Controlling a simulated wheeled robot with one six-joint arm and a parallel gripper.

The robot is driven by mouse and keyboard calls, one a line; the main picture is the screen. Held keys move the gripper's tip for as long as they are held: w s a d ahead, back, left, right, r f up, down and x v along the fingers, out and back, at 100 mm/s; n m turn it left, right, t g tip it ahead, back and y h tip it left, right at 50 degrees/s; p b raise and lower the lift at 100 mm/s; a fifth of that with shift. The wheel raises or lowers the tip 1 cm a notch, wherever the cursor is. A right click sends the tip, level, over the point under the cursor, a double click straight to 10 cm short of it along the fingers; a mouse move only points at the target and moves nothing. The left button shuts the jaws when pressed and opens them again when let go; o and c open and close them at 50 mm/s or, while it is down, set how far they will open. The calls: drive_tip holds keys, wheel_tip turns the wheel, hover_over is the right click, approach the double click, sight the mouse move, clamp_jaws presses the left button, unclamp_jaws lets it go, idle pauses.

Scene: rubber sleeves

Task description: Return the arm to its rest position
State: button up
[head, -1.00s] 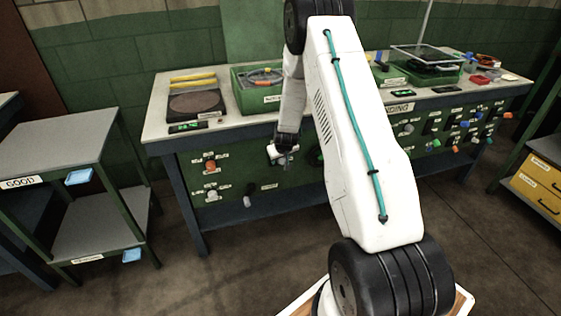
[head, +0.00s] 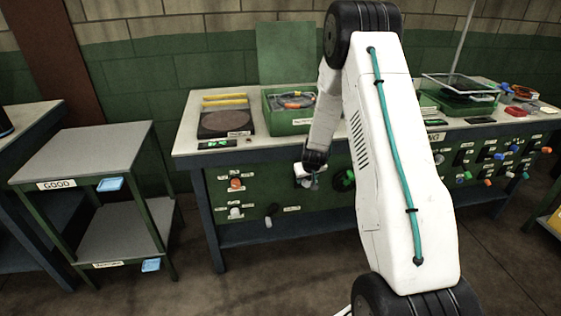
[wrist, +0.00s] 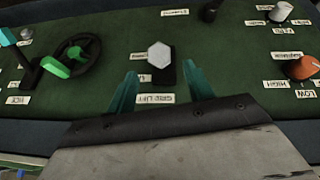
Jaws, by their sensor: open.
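My gripper (head: 310,181) is in front of the green panel on the bench's front, at the left of my white arm in the head view. In the wrist view my gripper (wrist: 163,90) shows two teal fingers spread apart with nothing between them. Beyond the fingertips is a white hexagonal knob (wrist: 159,54) on a black plate, above a label reading "GRIP LIFT". I cannot tell the exact gap between the fingers and the knob. My upper arm covers the middle of the bench.
The workbench (head: 186,143) carries a dark round plate (head: 224,122) and a green bin (head: 275,117). Its panel (wrist: 225,60) has a black handwheel (wrist: 76,57) and an orange knob (wrist: 300,67). A grey shelf (head: 85,152) labelled GOOD stands left. Floor between shelf and bench is open.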

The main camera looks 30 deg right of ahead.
drive_tip(key=s+a+f+g+y, duration=0.2)
drive_tip(key=s+a, duration=0.2)
drive_tip(key=s, duration=0.1)
drive_tip(key=s+a+r+n, duration=0.1)
drive_tip(key=s+a+r, duration=0.7)
drive_tip(key=s+r, duration=0.3)
drive_tip(key=s+a+r+g, duration=0.1)
drive_tip(key=s+a+r, duration=0.6)
drive_tip(key=s+r, duration=0.5)
drive_tip(key=s+a+r+n, duration=0.1)
drive_tip(key=s+a+r, duration=0.7)
drive_tip(key=s+r, duration=0.3)
drive_tip(key=shift+s+a+r+n+g+y, duration=0.3)
drive_tip(key=shift+s+r+g+y, duration=0.1)
drive_tip(key=shift+r, duration=1)
